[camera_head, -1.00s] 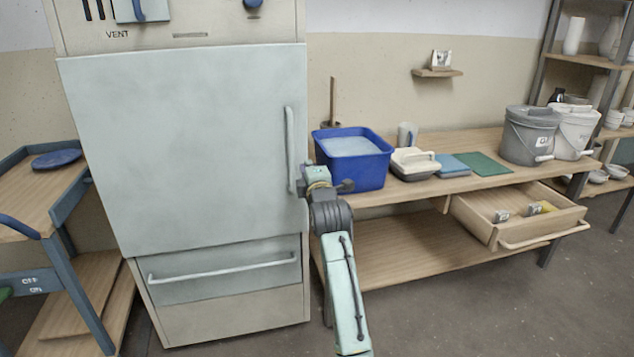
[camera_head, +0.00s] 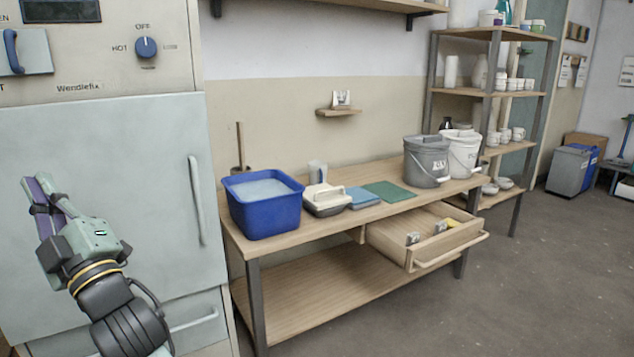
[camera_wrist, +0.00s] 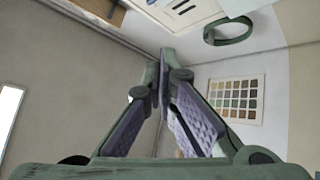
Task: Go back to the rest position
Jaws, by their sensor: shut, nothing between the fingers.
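My gripper (camera_head: 47,190) is at the left in the head view, raised in front of the pale kiln-like cabinet (camera_head: 110,170). It points up and to the left. In the wrist view my gripper (camera_wrist: 163,55) shows its purple-padded fingers meeting at the tips, with nothing between them. The wrist view looks up past the fingers at walls and ceiling. Whether the fingers touch the cabinet cannot be told.
A wooden bench (camera_head: 330,215) holds a blue tub (camera_head: 262,215), a grey bucket (camera_head: 426,165) and a white bucket (camera_head: 463,155). Its drawer (camera_head: 430,240) stands open. Shelving (camera_head: 490,92) is behind. The floor (camera_head: 540,280) at right is clear.

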